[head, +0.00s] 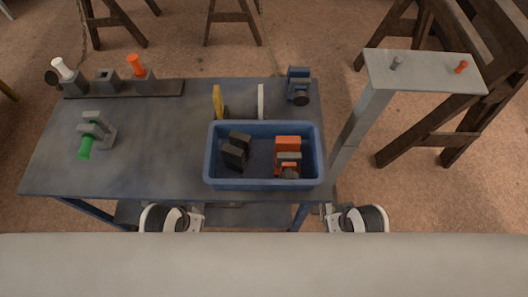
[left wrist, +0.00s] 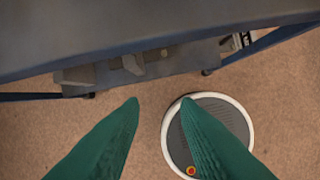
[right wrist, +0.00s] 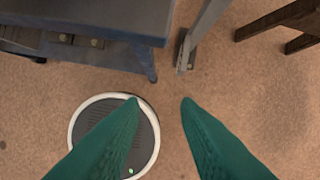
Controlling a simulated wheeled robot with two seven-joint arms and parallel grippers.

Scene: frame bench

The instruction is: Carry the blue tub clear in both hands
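The blue tub (head: 214,181) stands on the front right part of the grey-blue bench in the head view. Dark blocks (head: 236,150) lie in its left part and orange and grey pieces (head: 288,157) in its right part. My left gripper (left wrist: 160,100) and right gripper (right wrist: 160,100) each show two green fingers set wide apart with nothing between them. Both are open, below the bench top and in front of its near edge, apart from the tub. In the head view, my left wrist (head: 172,218) and right wrist (head: 357,219) show at the near edge.
A yellow piece (head: 217,102), a white piece (head: 261,101) and a blue vise-like tool (head: 299,86) stand behind the tub. A green-handled clamp (head: 97,134) lies left. A post-mounted shelf (head: 424,71) rises right of the bench. The bench's middle left is bare.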

